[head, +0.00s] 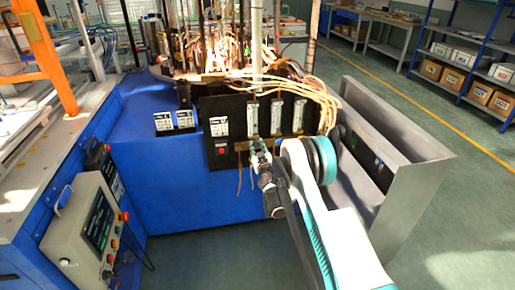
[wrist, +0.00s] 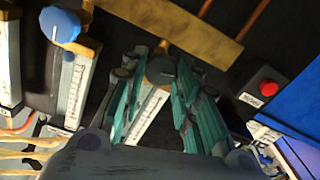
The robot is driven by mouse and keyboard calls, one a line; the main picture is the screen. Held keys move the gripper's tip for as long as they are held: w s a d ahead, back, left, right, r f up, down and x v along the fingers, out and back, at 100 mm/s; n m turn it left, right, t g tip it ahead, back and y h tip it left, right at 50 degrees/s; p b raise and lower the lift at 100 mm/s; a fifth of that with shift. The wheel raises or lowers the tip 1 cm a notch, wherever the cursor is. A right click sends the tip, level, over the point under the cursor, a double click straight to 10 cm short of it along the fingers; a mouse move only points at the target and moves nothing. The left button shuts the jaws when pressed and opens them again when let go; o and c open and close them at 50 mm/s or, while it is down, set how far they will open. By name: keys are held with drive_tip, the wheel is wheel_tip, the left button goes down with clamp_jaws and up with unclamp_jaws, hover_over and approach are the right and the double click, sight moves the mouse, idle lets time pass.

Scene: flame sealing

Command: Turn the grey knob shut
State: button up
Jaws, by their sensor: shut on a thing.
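The grey knob (wrist: 161,69) sits at the end of a flow meter on the black panel. It shows in the wrist view between the teal fingers of my gripper (wrist: 161,78). The fingers are shut on it, one on each side. In the head view my gripper (head: 259,153) is at the lower end of the leftmost flow meter (head: 253,119), and it hides the knob there. The knob's turn position cannot be told.
A blue knob (wrist: 60,26) is on the neighbouring flow meter. A red button (wrist: 268,88) is on the other side; it also shows in the head view (head: 221,151). A grey metal box (head: 418,185) stands right of my arm. Pale tubes (head: 322,95) hang above the panel.

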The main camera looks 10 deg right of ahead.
drive_tip(key=shift+m, duration=0.3)
drive_tip(key=m, duration=0.4)
drive_tip(key=shift+m, duration=0.4)
drive_tip(key=m, duration=0.4)
drive_tip(key=shift+d, duration=0.1)
drive_tip(key=m, duration=0.6)
drive_tip(key=shift+d+f, duration=0.1)
drive_tip(key=shift+f+m, duration=0.1)
drive_tip(key=shift+m, duration=2.1)
drive_tip(key=o, duration=1.1)
drive_tip(key=shift+c, duration=0.2)
